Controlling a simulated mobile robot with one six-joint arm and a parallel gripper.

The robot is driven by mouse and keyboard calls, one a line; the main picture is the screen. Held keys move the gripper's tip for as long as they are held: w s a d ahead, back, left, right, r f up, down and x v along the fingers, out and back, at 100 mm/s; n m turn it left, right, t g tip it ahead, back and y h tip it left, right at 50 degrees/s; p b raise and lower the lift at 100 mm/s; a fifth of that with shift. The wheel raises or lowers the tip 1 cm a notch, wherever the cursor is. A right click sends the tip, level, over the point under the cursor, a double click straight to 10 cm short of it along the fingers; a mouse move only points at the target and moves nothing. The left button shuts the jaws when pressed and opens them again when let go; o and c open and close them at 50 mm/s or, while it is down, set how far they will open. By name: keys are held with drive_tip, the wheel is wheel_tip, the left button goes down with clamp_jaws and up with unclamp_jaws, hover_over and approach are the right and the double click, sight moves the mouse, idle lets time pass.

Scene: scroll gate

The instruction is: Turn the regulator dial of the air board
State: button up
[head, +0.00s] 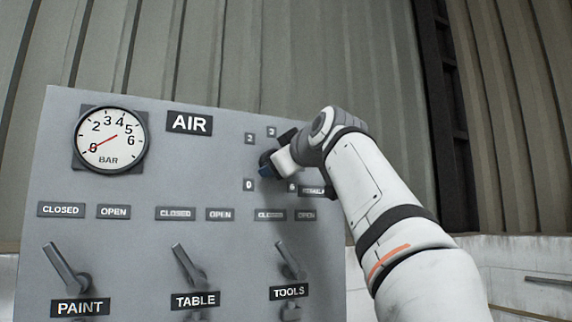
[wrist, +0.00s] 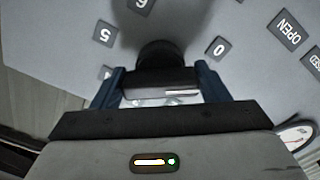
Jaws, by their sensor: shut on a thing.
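The grey air board (head: 215,255) stands in front of me with an "AIR" label at its top. The regulator dial is a dark knob at the board's upper right, mostly hidden by my gripper (head: 268,165) in the head view. In the wrist view the dark dial (wrist: 163,55) sits between the two blue fingers of my gripper (wrist: 160,85), which is shut on it. Number plates ring the dial. The round pressure gauge (head: 110,140) at the upper left has its red needle along a line between 0 and the 5–6 side; which end points is unclear.
Three levers labelled PAINT (head: 67,270), TABLE (head: 188,267) and TOOLS (head: 290,260) stick out along the lower board, below CLOSED and OPEN plates. A corrugated wall (head: 230,50) is behind. The board's face between gauge and dial is clear of protrusions.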

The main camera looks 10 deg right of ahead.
drive_tip(key=shift+w+f+n, duration=0.2)
drive_tip(key=shift+f+n, duration=0.05)
drive_tip(key=shift+n, duration=0.65)
drive_tip(key=o, duration=1)
drive_tip(key=shift+r, duration=0.2)
drive_tip(key=shift+s, duration=0.1)
drive_tip(key=s+b, duration=0.1)
drive_tip(key=s, duration=0.1)
drive_tip(key=s+d+b, duration=0.1)
drive_tip(key=s, duration=0.4)
drive_tip(key=shift+s+d+b, duration=0.35)
drive_tip(key=shift+b, duration=0.05)
